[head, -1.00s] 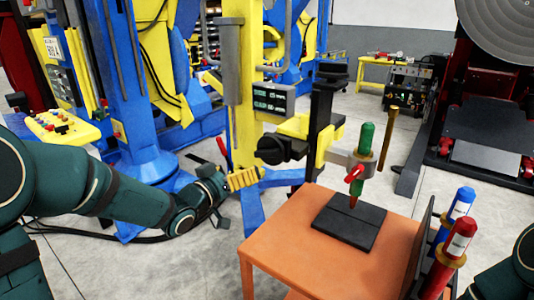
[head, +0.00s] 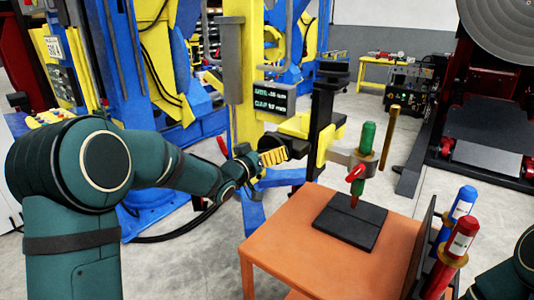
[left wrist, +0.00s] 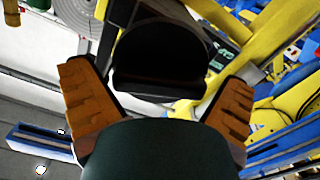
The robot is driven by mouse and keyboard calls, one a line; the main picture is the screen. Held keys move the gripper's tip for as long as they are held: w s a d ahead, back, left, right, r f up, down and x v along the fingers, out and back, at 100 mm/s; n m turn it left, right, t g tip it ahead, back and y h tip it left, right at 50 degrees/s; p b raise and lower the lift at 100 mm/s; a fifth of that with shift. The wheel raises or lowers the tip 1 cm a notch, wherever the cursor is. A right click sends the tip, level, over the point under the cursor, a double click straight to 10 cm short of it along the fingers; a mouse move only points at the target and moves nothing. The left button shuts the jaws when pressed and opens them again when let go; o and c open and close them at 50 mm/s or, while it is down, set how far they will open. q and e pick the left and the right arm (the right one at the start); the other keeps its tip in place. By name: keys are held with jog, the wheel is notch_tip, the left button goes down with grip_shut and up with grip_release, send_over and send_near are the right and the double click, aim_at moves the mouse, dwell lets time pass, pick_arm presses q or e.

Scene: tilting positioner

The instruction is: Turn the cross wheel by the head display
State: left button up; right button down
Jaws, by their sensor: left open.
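The black cross wheel (head: 297,146) sits on the yellow head, just below and right of the lit head display (head: 271,97). My left gripper (head: 274,157), with yellow-orange finger pads, is at the wheel's near left side and covers part of it. In the left wrist view the dark rounded wheel (left wrist: 160,50) lies between and ahead of the two spread fingers (left wrist: 156,78). The gripper is open; whether a finger touches the wheel I cannot tell. The wheel's cross arms do not show clearly. My right gripper is out of view.
An orange table (head: 300,232) with a black plate (head: 348,222) stands to the right, under a green-handled torch (head: 366,140). Red and blue cylinders (head: 457,240) stand at its right edge. A blue column (head: 115,70) rises behind my left arm.

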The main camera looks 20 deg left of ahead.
pick_arm(q)
jog(key=c, duration=0.9)
jog(key=shift+n, duration=0.3)
jog(key=n, duration=0.2)
jog(key=shift+a+n, duration=0.1)
jog(key=shift+n, duration=0.2)
jog(key=n+p, duration=0.1)
jog(key=n, duration=0.1)
jog(key=shift+n, duration=0.4)
jog(key=n+p, duration=0.1)
jog(key=n, duration=0.4)
jog(key=shift+p, duration=0.4)
jog(key=shift+n, duration=0.3)
